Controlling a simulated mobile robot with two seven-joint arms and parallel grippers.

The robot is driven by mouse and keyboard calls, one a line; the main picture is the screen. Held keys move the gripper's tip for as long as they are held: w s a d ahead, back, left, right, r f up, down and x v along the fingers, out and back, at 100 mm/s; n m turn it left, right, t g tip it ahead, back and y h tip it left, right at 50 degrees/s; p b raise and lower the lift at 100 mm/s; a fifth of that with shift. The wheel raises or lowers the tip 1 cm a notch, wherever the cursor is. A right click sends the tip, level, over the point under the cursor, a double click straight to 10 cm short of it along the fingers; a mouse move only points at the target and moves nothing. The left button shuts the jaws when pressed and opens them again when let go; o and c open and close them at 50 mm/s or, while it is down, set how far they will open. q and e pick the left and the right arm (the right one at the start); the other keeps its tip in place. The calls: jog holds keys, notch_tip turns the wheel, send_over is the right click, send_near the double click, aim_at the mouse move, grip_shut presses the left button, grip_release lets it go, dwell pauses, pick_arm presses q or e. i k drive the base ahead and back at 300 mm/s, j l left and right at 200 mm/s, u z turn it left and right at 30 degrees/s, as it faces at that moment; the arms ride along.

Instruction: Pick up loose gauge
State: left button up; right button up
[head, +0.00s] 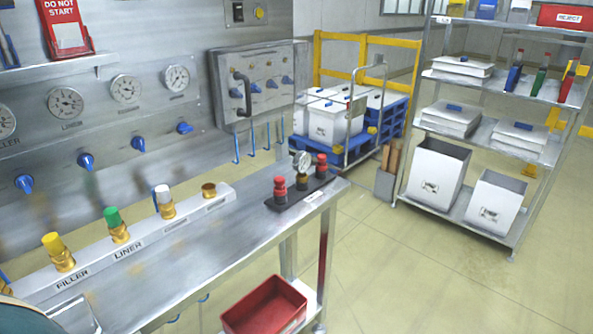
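A small loose gauge (302,161) with a round pale dial stands upright at the right end of the steel bench (235,222). It is on a dark mat (289,203), with a brass fitting directly below its dial. A red-capped fitting stands on each side of it, the left one (280,193) nearer and the right one (321,166) farther. Neither of my grippers shows in the head view. Nothing is touching the gauge from above.
A labelled rail (120,247) holds several brass fittings with yellow, green and white caps. Wall gauges (126,89) and blue valve handles (87,162) line the panel. A red bin (264,308) sits below the bench. A shelf rack (480,135) stands right, with open floor before it.

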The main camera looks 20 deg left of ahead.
aim_at(303, 161)
jog(key=i+l+u, duration=0.2)
jog(key=u, duration=0.25)
jog(key=i+l+u, duration=0.25)
jog(key=u, duration=0.2)
jog(key=i+l+u, duration=0.1)
jog(key=l, duration=0.25)
jog(key=i+l+u, duration=0.1)
jog(key=l, duration=0.3)
jog(key=i+l+u, duration=0.1)
jog(key=i+l, duration=0.3)
jog(key=l, duration=0.25)
jog(key=i+l, duration=0.1)
jog(key=l, duration=0.3)
jog(key=i+l, duration=0.15)
jog(key=l, duration=0.25)
jog(key=u, duration=0.05)
